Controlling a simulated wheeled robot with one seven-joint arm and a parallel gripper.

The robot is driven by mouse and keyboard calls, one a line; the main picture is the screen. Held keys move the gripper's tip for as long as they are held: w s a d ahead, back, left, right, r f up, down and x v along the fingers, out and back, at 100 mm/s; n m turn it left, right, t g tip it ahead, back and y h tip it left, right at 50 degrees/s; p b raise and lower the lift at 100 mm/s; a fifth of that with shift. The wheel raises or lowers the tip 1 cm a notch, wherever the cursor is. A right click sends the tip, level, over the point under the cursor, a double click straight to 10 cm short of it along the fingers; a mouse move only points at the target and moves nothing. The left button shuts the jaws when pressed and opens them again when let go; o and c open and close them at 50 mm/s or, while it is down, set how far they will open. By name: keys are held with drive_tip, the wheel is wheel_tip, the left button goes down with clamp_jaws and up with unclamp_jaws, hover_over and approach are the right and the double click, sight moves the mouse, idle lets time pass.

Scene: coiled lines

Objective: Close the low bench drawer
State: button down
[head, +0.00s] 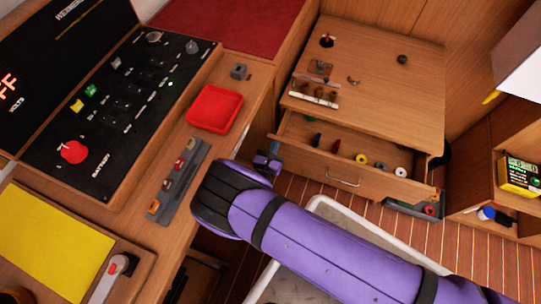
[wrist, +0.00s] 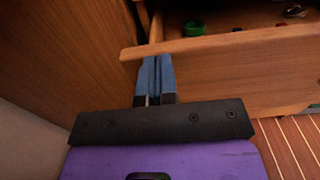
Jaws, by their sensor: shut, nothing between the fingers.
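The low bench drawer (head: 345,173) is pulled out from the wooden bench (head: 375,75) in the head view. Its front has a metal handle, and several small items lie inside. In the wrist view the drawer front (wrist: 240,80) spans the upper right, with its top edge running across. My gripper (head: 270,155) is at the left end of the drawer in the head view. In the wrist view my gripper (wrist: 154,62) is shut and empty, its blue fingertips at the drawer front's left part. I cannot tell whether they touch it.
A counter with a red tray (head: 214,108) and a tool rack (head: 178,180) stands left of the drawer. A white-railed frame (head: 325,205) stands before the drawer, partly behind my arm. An open shelf (head: 485,185) is at right. Small items lie on the bench top.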

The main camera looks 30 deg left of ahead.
hover_over(284, 125)
drive_tip(key=s+d, duration=0.2)
drive_tip(key=s, duration=0.1)
drive_tip(key=shift+s, duration=0.15)
drive_tip(key=v, duration=1.4)
